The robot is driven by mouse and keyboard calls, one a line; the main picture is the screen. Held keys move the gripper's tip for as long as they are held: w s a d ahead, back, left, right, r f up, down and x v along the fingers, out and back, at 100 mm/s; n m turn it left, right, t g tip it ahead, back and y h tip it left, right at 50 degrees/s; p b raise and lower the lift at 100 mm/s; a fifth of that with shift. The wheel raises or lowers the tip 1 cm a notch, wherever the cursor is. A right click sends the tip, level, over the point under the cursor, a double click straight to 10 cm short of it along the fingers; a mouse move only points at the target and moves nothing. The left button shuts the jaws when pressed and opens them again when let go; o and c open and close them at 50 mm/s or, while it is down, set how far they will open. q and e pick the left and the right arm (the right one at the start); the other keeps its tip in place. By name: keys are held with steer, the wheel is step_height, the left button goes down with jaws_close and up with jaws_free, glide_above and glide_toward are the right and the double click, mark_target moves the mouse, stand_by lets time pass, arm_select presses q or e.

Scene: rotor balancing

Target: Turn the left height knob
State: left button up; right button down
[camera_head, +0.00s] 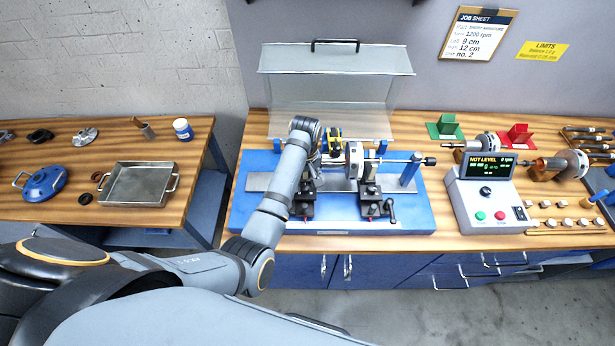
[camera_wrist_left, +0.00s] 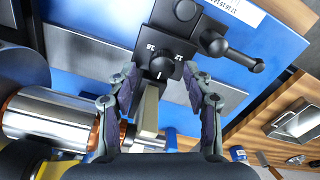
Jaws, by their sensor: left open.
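The left height knob (camera_wrist_left: 160,68) is a round black knob with a white pointer line, set by white numerals on a black block. In the wrist view my open left gripper (camera_wrist_left: 160,76) has one finger on either side of it; whether the pads touch it I cannot tell. In the head view my left wrist covers most of the gripper above the left support (camera_head: 303,198), and I cannot make out the knob there. A black lever (camera_wrist_left: 232,52) sticks out beside the knob in the wrist view. My right gripper does not show.
The rotor (camera_head: 354,160) lies across the blue balancing base (camera_head: 420,215), beside the right support (camera_head: 372,200). A clear guard (camera_head: 335,60) stands raised behind. The control box (camera_head: 482,200) at right reads NOT LEVEL. A metal tray (camera_head: 140,185) sits on the left table.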

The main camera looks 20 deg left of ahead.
arm_select(q)
steer(key=shift+s+f, duration=0.1)
steer(key=shift+f, duration=0.45)
steer(key=shift+s+r, duration=0.1)
steer(key=shift+s, duration=0.15)
steer(key=shift+c, duration=0.3)
steer(key=shift+w, duration=0.1)
jaws_close()
steer(key=shift+m, duration=0.4)
steer(key=m, duration=0.3)
steer(key=shift+m, duration=2.7)
